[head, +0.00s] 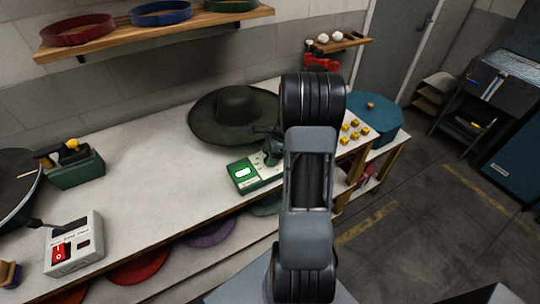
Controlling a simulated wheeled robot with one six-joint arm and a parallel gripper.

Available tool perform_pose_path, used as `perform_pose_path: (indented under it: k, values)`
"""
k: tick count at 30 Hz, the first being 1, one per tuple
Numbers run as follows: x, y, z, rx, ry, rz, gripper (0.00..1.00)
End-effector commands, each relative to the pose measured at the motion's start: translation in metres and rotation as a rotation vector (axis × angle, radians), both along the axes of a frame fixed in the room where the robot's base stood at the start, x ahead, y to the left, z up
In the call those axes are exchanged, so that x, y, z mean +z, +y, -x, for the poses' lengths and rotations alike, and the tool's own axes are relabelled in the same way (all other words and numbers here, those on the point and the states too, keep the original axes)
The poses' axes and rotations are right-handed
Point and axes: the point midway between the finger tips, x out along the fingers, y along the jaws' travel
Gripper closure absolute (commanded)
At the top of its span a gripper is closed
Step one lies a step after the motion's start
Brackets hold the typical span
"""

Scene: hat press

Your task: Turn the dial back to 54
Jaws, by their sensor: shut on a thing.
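A green and white control box (255,176) with a small lit screen (243,172) sits on the workbench, left of my arm. The digits on the screen are too small to read. My gripper (270,156) is at the right part of this box, shut on its dial. The gripper and arm hide the dial, so its setting cannot be seen.
A dark green wide-brimmed hat (236,112) lies on the bench (150,150) just behind the box. Yellow cubes (352,131) and a blue round case (372,115) stand to the right. A white box with a red switch (72,245) is at the front left. The bench's middle is clear.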

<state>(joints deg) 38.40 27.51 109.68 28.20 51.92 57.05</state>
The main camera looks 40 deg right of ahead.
Motion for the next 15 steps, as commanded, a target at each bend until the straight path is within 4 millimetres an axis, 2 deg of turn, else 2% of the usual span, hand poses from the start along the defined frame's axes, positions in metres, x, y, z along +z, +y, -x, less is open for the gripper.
perform_pose_path:
  k: [8, 15]
  values:
    - [0.0003, -0.0001, -0.0001, 0.02, 0.0, 0.0, 0.66]
    - [0.0003, 0.0001, -0.0001, 0.143, 0.001, -0.001, 0.66]
